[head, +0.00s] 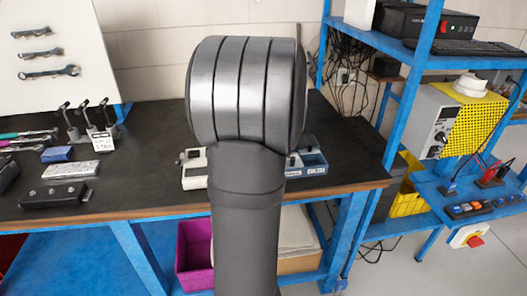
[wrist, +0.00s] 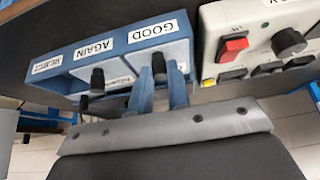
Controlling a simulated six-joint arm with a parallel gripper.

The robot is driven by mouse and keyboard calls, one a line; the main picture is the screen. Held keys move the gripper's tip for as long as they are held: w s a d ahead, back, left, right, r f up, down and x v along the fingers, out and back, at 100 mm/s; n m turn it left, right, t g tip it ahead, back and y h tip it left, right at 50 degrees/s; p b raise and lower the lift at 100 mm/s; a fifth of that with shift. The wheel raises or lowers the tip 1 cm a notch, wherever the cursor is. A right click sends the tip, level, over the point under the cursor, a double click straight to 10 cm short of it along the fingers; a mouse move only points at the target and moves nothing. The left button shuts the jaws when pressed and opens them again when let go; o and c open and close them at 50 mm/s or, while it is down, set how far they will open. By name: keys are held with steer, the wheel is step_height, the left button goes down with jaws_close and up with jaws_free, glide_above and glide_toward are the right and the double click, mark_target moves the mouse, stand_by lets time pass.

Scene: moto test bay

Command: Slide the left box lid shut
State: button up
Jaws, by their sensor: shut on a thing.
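A blue box (wrist: 70,75) with sections labelled REJECT, AGAIN and GOOD fills the upper left of the wrist view. How far that lid stands open is hard to tell. In the head view my arm hides the gripper and most of the blue box (head: 314,161); only its right part shows.
A white control box (wrist: 255,45) with a red switch and dark knob stands close beside the blue box; its edge shows in the head view (head: 194,168). Tools and a dark case (head: 55,194) lie on the bench's left. A blue shelf rack (head: 408,105) stands right.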

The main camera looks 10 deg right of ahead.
steer(key=o, duration=0.7)
steer(key=shift+c, duration=0.2)
step_height(320, 180, up, 7)
stand_by(0.4)
step_height(320, 180, down, 7)
steer(key=shift+f, duration=0.15)
steer(key=shift+w, duration=0.8)
